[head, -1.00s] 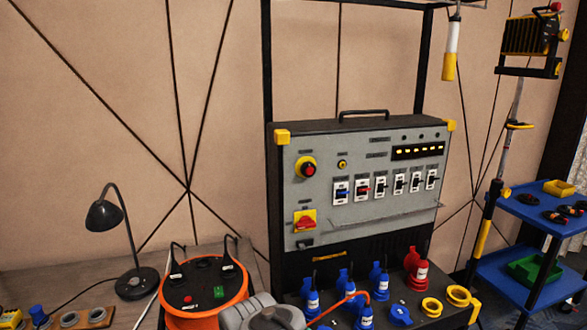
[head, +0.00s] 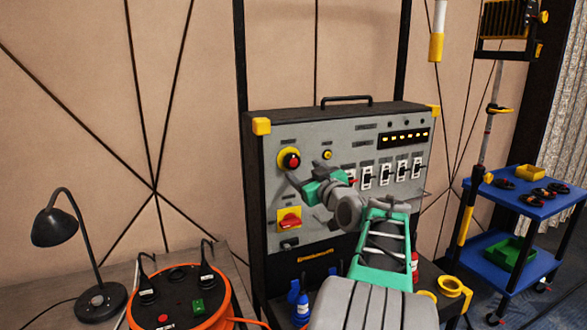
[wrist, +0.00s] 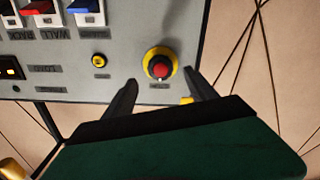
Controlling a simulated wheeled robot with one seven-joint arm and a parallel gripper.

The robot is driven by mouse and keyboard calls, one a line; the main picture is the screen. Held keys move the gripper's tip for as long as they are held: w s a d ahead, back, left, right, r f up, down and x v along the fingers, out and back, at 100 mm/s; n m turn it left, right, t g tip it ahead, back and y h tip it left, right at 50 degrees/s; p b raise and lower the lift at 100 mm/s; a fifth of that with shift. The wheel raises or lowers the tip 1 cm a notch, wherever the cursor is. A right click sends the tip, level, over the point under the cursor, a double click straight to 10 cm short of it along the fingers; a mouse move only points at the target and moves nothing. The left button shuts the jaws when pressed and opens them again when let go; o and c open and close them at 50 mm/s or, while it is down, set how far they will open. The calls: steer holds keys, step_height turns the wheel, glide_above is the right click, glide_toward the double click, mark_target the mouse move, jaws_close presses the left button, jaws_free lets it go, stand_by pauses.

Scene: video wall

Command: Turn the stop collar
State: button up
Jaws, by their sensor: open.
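The stop collar (head: 282,156) is a yellow ring around a red stop button (head: 292,161), at the upper left of the grey panel. In the wrist view the collar (wrist: 160,52) and its dark-rimmed red button (wrist: 160,69) are upside down, just beyond my fingers. My gripper (head: 291,177) is in front of the panel, close below the collar in the head view. In the wrist view my gripper (wrist: 163,82) is open and empty, one dark finger at each side of the collar's line. I cannot tell whether a fingertip touches the panel.
A red-and-yellow rotary switch (head: 290,217) sits below the collar. A small yellow button (head: 328,155) and several breaker switches (head: 384,174) are to its right. An orange cable reel (head: 215,310) and black lamp (head: 60,228) stand left; a blue cart (head: 520,199) stands right.

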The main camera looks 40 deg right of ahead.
mark_target(294, 163)
steer(key=p+x, duration=0.2)
steer(key=x, duration=0.5)
steer(key=shift+w+d+r, duration=0.1)
steer(key=shift+w, duration=0.25)
steer(key=c, duration=1.4)
